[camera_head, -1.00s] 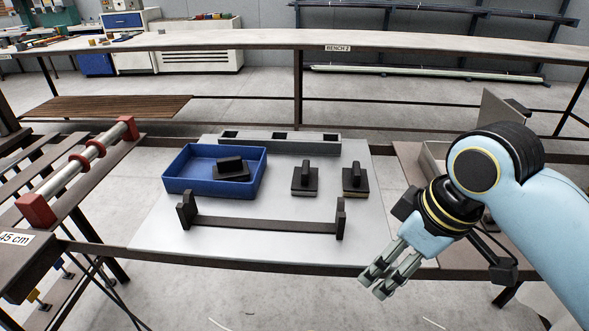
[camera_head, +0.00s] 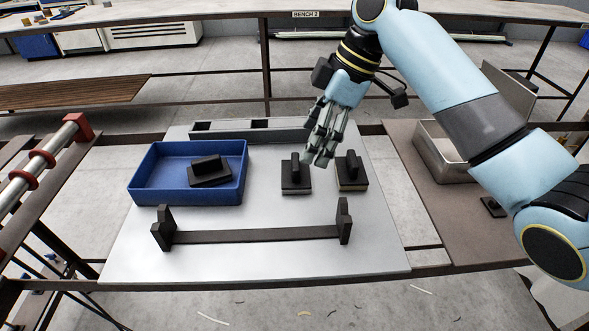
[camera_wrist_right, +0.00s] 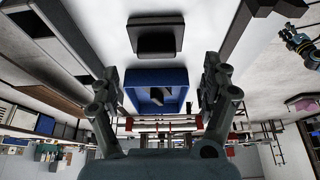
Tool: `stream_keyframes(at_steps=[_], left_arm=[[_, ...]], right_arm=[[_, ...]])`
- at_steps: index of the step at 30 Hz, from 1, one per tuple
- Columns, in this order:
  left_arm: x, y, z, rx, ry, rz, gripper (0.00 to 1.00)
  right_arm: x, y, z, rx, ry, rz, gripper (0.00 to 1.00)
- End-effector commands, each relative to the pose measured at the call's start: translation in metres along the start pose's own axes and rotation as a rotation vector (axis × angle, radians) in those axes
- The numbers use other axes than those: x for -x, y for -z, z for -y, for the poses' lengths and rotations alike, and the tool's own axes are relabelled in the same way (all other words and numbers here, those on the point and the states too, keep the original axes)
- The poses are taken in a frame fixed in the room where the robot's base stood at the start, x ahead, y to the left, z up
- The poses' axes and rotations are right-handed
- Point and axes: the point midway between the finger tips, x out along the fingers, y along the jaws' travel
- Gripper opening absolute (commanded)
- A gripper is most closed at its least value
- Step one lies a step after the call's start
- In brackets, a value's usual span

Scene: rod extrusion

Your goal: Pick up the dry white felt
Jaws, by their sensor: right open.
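Several black blocks with upright handles are in the head view. One block (camera_head: 296,178) stands on the pale sheet and shows a thin pale lower edge. A second block (camera_head: 352,172) to its right has a yellowish lower edge. A third block (camera_head: 209,172) lies in the blue tray (camera_head: 187,197). My right gripper (camera_head: 319,160) is open and empty, fingers down, over the gap between the two standing blocks. In the right wrist view a dark block (camera_wrist_right: 155,38) lies beyond the parted fingers. My left gripper (camera_wrist_right: 303,48) appears small in that view, its fingers unclear.
A dark rack with two uprights (camera_head: 255,236) stands in front of the blocks. A grey slotted bar (camera_head: 235,133) lies behind them. A metal bin (camera_head: 440,150) is at the right, and a roller frame (camera_head: 45,160) at the left. The sheet's front right is clear.

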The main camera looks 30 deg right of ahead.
Motion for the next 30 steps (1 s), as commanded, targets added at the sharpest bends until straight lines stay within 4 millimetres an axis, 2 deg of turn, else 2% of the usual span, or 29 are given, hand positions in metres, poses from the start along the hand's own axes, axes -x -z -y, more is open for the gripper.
stream_keyframes(at_steps=[3,7,11,15,18,23,25,30], left_arm=[[0.003,-0.032,-0.002,-0.002,-0.002,0.044,0.4],[0.006,-0.047,-0.002,-0.002,-0.002,0.069,0.4],[0.01,-0.037,-0.001,-0.002,-0.002,0.054,0.4],[0.009,-0.019,-0.001,-0.001,-0.002,0.027,0.4],[0.009,-0.011,-0.001,0.0,-0.001,0.014,0.4],[0.009,-0.011,0.0,-0.001,-0.001,0.016,0.4],[0.009,-0.014,-0.001,-0.001,-0.001,0.02,0.4],[0.009,-0.024,-0.001,-0.001,-0.001,0.035,0.4]], right_arm=[[-0.013,0.001,0.0,0.0,0.001,0.0,0.81],[-0.023,0.002,0.0,-0.001,0.002,0.0,0.81],[-0.044,0.004,0.0,-0.002,0.002,0.0,0.81],[-0.062,0.003,0.0,-0.001,0.001,0.002,0.81],[-0.067,0.004,-0.001,-0.001,-0.002,0.001,0.81],[-0.067,0.003,-0.001,0.0,-0.002,0.001,0.81],[-0.067,0.003,-0.001,0.0,-0.002,0.001,0.76],[-0.067,0.003,-0.001,0.0,-0.002,0.001,0.53]])
